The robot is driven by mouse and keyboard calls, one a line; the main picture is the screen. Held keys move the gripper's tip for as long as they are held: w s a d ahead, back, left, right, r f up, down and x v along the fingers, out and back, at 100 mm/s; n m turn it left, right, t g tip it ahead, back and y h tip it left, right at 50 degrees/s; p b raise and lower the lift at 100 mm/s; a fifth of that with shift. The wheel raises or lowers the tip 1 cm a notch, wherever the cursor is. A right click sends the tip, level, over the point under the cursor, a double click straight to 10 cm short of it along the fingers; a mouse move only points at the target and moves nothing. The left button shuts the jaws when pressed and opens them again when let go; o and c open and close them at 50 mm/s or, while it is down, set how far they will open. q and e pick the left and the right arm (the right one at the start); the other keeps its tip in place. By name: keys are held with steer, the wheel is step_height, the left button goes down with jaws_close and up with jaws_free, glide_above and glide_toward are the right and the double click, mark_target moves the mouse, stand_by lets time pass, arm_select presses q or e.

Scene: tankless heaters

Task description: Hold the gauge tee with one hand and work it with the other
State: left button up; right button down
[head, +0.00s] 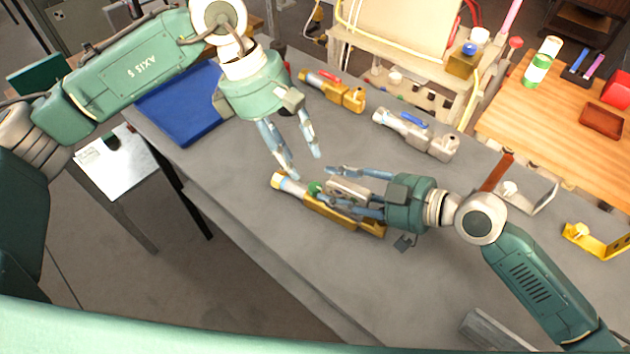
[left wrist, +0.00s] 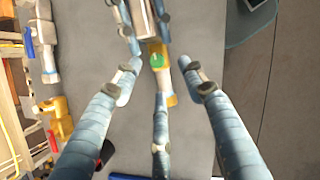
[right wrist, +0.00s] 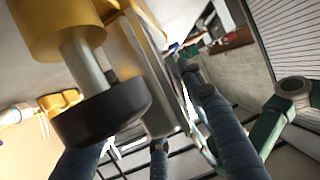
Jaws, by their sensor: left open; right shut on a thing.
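The gauge tee (head: 320,208), a brass fitting with a pale left end and a green part, is low over the grey bench in the head view; I cannot tell whether it touches. My right gripper (head: 335,186) is shut on it from the right, a silver block between the fingers. The right wrist view shows brass (right wrist: 60,25) and a black round end (right wrist: 100,112) close up. My left gripper (head: 306,165) is open and empty, pointing down just above the tee's pale end. In the left wrist view the green part (left wrist: 157,60) lies between its fingertips.
A brass valve with a red handle (head: 348,95) and a silver valve with a blue handle (head: 432,143) lie behind on the bench. A blue mat (head: 180,110) is at left. A metal bracket (head: 530,198) and a yellow bracket (head: 598,242) are at right.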

mark_target(313, 187)
arm_select(q)
steer(key=d+f+n, duration=0.1)
steer(key=f, duration=0.2)
steer(key=f+n+t, duration=0.1)
steer(key=f, duration=0.2)
steer(key=d+f+n, duration=0.1)
steer(key=f, duration=0.3)
steer(key=shift+w+d+n+t, duration=0.25)
steer(key=shift+d+n+t, duration=0.05)
steer(key=shift+d+n, duration=0.1)
